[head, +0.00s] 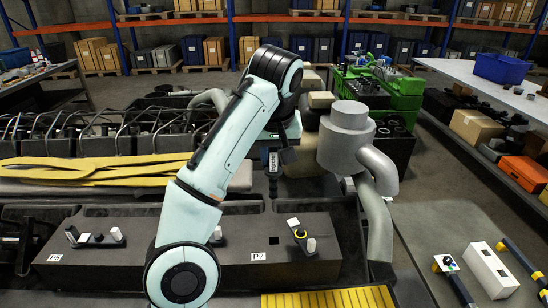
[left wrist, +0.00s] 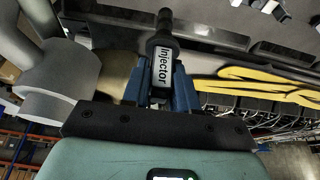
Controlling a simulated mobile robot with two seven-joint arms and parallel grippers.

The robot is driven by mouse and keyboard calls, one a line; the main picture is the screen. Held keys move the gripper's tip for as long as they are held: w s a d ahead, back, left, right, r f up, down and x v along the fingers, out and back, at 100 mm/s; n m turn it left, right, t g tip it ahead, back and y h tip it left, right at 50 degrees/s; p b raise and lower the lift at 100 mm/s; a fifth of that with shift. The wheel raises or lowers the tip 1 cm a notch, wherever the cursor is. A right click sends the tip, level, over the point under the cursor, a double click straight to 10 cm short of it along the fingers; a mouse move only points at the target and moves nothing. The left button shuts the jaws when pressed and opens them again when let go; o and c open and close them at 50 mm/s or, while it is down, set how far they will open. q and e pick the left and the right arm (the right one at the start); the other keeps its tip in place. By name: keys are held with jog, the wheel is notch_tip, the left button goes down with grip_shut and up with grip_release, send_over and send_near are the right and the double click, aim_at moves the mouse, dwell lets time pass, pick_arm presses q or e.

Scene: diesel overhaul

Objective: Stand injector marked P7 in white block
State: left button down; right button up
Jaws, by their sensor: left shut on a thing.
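My left gripper (head: 274,150) is shut on an injector, a dark rod with a white label (head: 273,162), and holds it upright above the dark engine cover. In the left wrist view the injector (left wrist: 162,68) sits between the blue fingers of the gripper (left wrist: 164,92), and its label reads "Injector". The P7 tag (head: 258,257) is on the front of the cover, below a small square hole (head: 273,240). The white block (head: 491,270) lies at the lower right, well away from the gripper, with small dark holes in its top. My right gripper is out of view.
A clamp with white and yellow parts (head: 302,236) stands right of the square hole; another clamp (head: 95,238) is at left by the P5 tag. A grey exhaust canister and pipe (head: 347,140) rise between the injector and the white block.

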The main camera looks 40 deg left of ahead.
pick_arm(q)
jog(key=shift+w+r, duration=0.1)
jog(key=shift+r, duration=0.4)
jog(key=shift+d+r, duration=0.15)
jog(key=shift+r, duration=0.4)
jog(key=shift+s, duration=0.2)
dwell(0.5)
